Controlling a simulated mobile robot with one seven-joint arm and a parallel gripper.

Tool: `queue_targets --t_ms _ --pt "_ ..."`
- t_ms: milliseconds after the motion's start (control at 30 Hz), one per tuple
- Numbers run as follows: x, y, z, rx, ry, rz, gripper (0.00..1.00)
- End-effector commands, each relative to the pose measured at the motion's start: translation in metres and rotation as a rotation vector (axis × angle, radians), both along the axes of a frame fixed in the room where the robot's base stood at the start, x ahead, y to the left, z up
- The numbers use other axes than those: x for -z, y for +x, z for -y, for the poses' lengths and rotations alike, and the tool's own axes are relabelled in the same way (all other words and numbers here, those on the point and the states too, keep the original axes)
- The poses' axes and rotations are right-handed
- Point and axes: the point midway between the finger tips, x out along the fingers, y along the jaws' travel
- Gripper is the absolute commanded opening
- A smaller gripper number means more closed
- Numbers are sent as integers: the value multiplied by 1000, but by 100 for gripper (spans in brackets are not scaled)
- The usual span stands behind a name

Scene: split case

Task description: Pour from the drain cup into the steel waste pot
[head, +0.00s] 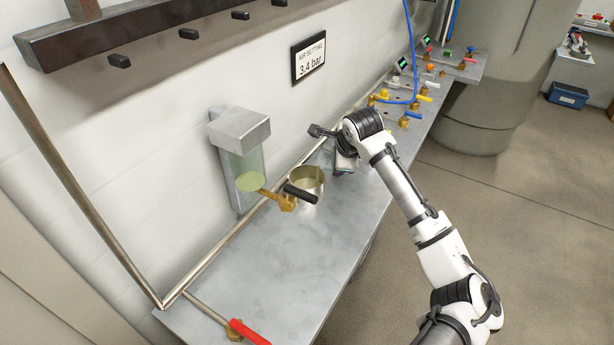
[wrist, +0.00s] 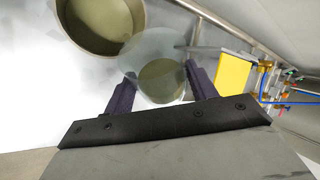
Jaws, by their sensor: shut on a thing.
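The drain cup (wrist: 153,47) is clear and holds some dull yellowish liquid. In the wrist view it sits between the two dark fingers of my gripper (wrist: 160,73), which is shut on it. The steel waste pot (wrist: 142,12) is at the upper left of the wrist view, close beside the cup, with yellowish liquid inside. In the head view the pot (head: 314,172) stands on the grey bench with a dark handle towards the viewer. My gripper (head: 345,162) is just right of the pot there; the cup is mostly hidden.
A clear wall-mounted bowl (head: 236,170) with yellowish liquid and a brass drain valve (head: 286,203) is left of the pot. A yellow block (wrist: 233,72) is right of the cup. Fittings and a blue hose (head: 414,65) lie farther back. The bench's near part (head: 285,260) is mostly clear.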

Motion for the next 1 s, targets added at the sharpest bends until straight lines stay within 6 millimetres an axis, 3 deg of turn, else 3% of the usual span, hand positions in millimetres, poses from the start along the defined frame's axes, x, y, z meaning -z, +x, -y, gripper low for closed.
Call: queue_targets --t_ms 467,1000 --pt "-8 -1 -5 -1 -154 26 27" --pt "-17 -4 -27 -1 -345 56 27"
